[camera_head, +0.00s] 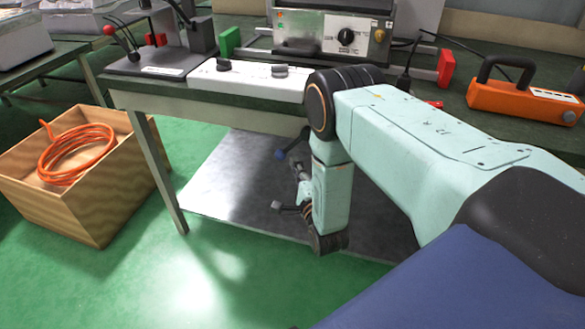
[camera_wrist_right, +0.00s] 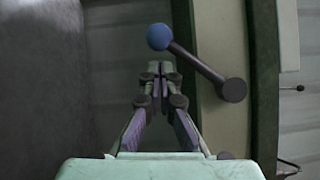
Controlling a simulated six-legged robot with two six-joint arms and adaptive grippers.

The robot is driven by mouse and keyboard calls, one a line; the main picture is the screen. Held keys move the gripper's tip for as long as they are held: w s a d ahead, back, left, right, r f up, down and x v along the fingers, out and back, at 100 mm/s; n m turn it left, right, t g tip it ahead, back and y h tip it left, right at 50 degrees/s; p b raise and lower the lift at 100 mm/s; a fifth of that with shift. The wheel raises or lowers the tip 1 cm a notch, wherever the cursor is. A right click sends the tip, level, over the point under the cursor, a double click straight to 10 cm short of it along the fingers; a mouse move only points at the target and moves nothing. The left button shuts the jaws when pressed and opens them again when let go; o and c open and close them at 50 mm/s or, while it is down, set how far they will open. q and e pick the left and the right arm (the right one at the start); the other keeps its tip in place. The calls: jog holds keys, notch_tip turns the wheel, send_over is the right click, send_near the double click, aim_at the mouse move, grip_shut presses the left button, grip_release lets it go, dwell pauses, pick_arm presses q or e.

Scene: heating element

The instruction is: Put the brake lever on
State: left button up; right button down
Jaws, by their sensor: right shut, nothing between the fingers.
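A lever with a blue ball knob, which I take to be the brake lever, shows below the bench's front edge in the head view (camera_head: 281,154). In the right wrist view the same lever (camera_wrist_right: 205,68) slants from its blue knob at upper left to a dark round pivot at lower right, against a beige panel. My right gripper (camera_head: 298,168) is below the bench edge, close to the lever. In the right wrist view its fingertips (camera_wrist_right: 157,70) are together and empty, just short of the blue knob. Contact with the knob is not visible. My left gripper is out of view.
The bench carries a white control panel (camera_head: 250,76), a metal unit with a black dial (camera_head: 345,36) and a red-knobbed lever (camera_head: 109,30). An orange device (camera_head: 525,97) sits at right. A wooden crate (camera_head: 85,200) with coiled orange cable stands on the floor at left.

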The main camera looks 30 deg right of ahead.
jog(key=shift+w+a, duration=0.3)
jog(key=shift+w, duration=0.3)
jog(key=shift+w, duration=0.1)
